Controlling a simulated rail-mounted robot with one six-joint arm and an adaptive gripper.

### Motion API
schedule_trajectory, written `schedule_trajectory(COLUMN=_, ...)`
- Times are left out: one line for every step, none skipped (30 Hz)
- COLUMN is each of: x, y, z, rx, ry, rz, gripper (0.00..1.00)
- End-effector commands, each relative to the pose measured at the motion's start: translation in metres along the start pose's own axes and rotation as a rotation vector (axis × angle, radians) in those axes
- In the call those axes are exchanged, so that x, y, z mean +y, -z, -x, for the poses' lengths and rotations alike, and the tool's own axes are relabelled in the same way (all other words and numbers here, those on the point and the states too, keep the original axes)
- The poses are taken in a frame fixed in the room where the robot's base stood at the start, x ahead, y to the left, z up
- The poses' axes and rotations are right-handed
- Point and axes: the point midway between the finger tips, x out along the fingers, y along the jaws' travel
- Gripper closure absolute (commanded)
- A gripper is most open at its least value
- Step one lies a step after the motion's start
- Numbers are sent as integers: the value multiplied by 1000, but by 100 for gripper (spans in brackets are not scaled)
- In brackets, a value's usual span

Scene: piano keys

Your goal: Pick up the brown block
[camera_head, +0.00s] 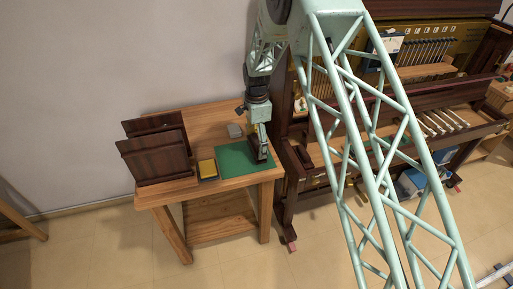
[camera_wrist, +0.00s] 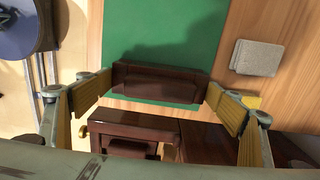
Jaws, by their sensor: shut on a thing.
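The brown block (camera_wrist: 155,83) is a dark reddish-brown, glossy bar. In the wrist view it lies crosswise between the two yellow-padded fingers of my gripper (camera_wrist: 160,91), one finger at each end. My gripper is shut on it. In the head view my gripper (camera_head: 261,146) points down over the right side of the green mat (camera_head: 233,162), with the dark block (camera_head: 256,157) at its fingertips. The green mat (camera_wrist: 150,35) also shows behind the block in the wrist view. I cannot tell whether the block touches the mat.
A grey block (camera_head: 234,130) stands behind the mat on the wooden table (camera_head: 205,118). A yellow-and-black item (camera_head: 207,169) lies left of the mat. Dark wooden panels (camera_head: 157,153) stand at the table's left. The dark piano (camera_head: 300,160) stands close by on the right.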

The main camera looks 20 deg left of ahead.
Motion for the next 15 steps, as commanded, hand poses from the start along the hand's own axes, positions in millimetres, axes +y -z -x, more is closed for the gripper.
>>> schedule_trajectory(x=0, y=0, z=0, rx=0, ry=0, rz=0, gripper=29)
schedule_trajectory(x=0, y=0, z=0, rx=0, ry=0, rz=0, gripper=29)
schedule_trajectory(x=0, y=0, z=0, rx=0, ry=0, rz=0, gripper=29)
schedule_trajectory(x=0, y=0, z=0, rx=0, ry=0, rz=0, gripper=29)
schedule_trajectory(x=0, y=0, z=0, rx=0, ry=0, rz=0, gripper=29)
schedule_trajectory(x=0, y=0, z=1, rx=0, ry=0, rz=0, gripper=29)
schedule_trajectory(x=0, y=0, z=1, rx=0, ry=0, rz=0, gripper=29)
schedule_trajectory(x=0, y=0, z=2, rx=0, ry=0, rz=0, gripper=29)
schedule_trajectory(x=0, y=0, z=3, rx=0, ry=0, rz=0, gripper=29)
schedule_trajectory(x=0, y=0, z=4, rx=0, ry=1, rz=0, gripper=29)
schedule_trajectory(x=0, y=0, z=5, rx=0, ry=1, rz=0, gripper=29)
schedule_trajectory(x=0, y=0, z=7, rx=0, ry=1, rz=0, gripper=29)
schedule_trajectory(x=0, y=0, z=9, rx=0, ry=1, rz=0, gripper=29)
schedule_trajectory(x=0, y=0, z=11, rx=0, ry=1, rz=0, gripper=29)
schedule_trajectory(x=0, y=0, z=14, rx=0, ry=1, rz=0, gripper=29)
